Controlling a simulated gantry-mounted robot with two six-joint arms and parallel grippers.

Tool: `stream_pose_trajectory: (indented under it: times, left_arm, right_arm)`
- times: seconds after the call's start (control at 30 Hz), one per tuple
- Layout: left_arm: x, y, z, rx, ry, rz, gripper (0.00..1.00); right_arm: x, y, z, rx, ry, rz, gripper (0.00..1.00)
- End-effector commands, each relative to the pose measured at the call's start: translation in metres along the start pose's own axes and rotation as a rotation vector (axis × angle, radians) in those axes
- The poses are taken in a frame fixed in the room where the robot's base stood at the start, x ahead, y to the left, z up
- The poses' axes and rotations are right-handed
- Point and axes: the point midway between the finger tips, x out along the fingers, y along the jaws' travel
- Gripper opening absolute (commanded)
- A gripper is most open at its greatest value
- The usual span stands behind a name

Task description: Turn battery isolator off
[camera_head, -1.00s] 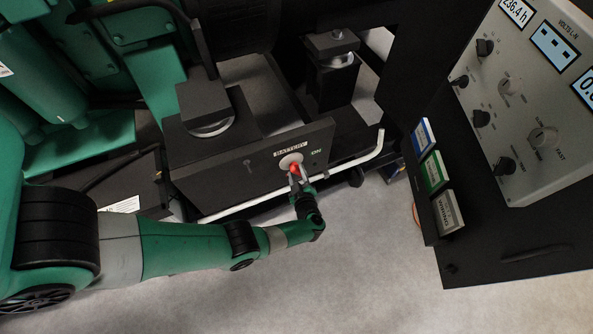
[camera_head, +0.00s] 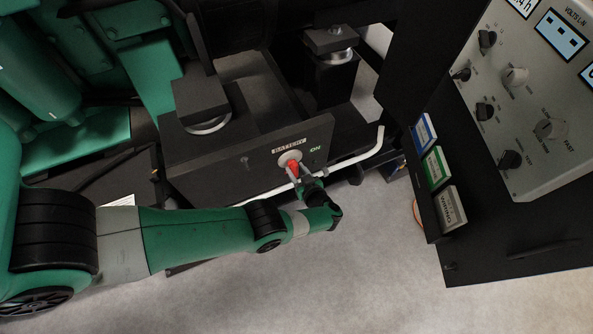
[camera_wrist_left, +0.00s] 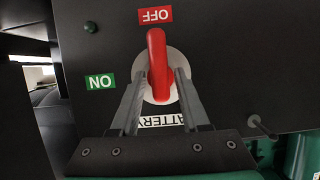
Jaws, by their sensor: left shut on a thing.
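The red battery isolator handle (camera_head: 292,167) sits on a round pale plate on the black battery panel (camera_head: 228,173). In the left wrist view the handle (camera_wrist_left: 157,62) stands lengthwise, its far end at the red OFF label (camera_wrist_left: 156,15). My right gripper is not in view.
A white rail (camera_head: 371,149) runs along the panel's lower edge. A grey control panel (camera_head: 530,100) with knobs and screens stands at the right, beside coloured labels (camera_head: 436,170). Green engine parts (camera_head: 85,60) fill the upper left. The floor (camera_head: 370,270) below is clear.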

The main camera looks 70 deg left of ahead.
Motion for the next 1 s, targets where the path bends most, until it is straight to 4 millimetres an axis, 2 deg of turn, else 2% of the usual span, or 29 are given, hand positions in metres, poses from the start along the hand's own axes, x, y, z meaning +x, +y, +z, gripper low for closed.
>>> stream_pose_trajectory:
  times: [0.37,0.4,0.47,0.8,0.87,1.0]
  left_arm:
    - [0.000,0.000,0.001,0.005,-0.001,-0.001,0.00]
    - [0.000,0.000,0.001,0.005,-0.001,-0.001,0.47]
    - [0.000,0.000,0.001,0.005,-0.001,-0.001,0.57]
    - [-0.003,0.000,-0.001,0.004,0.000,0.000,0.57]
    - [-0.009,0.000,-0.002,0.004,0.000,0.000,0.57]
    - [-0.036,0.001,-0.004,0.006,-0.001,0.004,0.57]
  right_arm:
    - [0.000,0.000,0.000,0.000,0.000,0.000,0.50]
    - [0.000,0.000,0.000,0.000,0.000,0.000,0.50]
    - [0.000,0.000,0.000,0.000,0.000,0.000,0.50]
    - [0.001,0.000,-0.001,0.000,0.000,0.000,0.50]
    - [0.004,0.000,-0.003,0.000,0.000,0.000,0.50]
    - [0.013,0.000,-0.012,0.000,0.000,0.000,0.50]
